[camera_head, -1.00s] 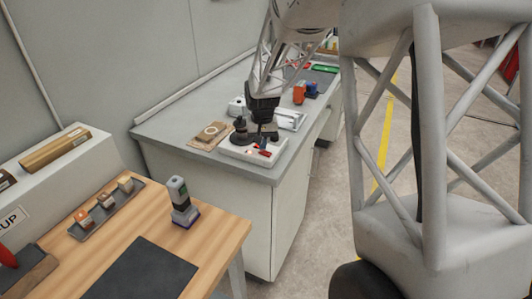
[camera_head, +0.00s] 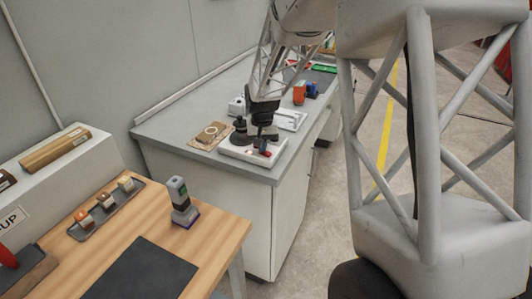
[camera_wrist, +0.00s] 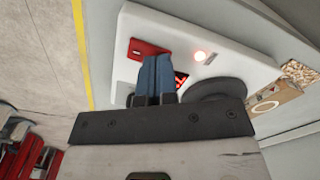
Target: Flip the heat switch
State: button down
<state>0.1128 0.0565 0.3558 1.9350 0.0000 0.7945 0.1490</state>
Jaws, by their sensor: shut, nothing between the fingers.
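A white roller coater base (camera_head: 236,152) sits at the near corner of the grey bench; its top face (camera_wrist: 225,45) fills the upper wrist view. It carries a red rectangular part (camera_wrist: 147,47), a glowing round lamp (camera_wrist: 199,55), a dark disc (camera_wrist: 218,97) and a black part with red marks (camera_wrist: 181,79). I cannot tell which part is the heat switch. My gripper (camera_wrist: 157,62) is shut and empty, with its blue fingers over the face between the red part and the black part. The fingers partly hide the black part; contact cannot be told. My gripper (camera_head: 262,146) points down at the base.
A brown board with a ring (camera_head: 210,135) lies left of the base. A white tray (camera_head: 290,119) and an orange object (camera_head: 299,92) stand behind it. A wooden table (camera_head: 215,237) with a grey-green device (camera_head: 181,200) is at front left.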

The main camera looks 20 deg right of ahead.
jog(key=shift+f, duration=0.35)
jog(key=shift+r, duration=0.1)
dwell(0.3)
jog(key=shift+r, duration=3.45)
jog(key=shift+s+a+r, duration=0.1)
jog(key=shift+s+r, duration=0.25)
jog(key=s+a+r+n+t, duration=0.1)
jog(key=s+a+r, duration=0.1)
jog(key=s, duration=1)
jog(key=s+a+r+n, duration=0.1)
jog(key=s+r, duration=0.3)
jog(key=s, duration=0.8)
jog(key=s+a+r+t, duration=0.1)
jog(key=s+a+r, duration=0.2)
jog(key=s, duration=1)
jog(key=shift+a+r+n+t, duration=0.3)
jog(key=shift+a+n, duration=0.1)
jog(key=shift+a, duration=0.1)
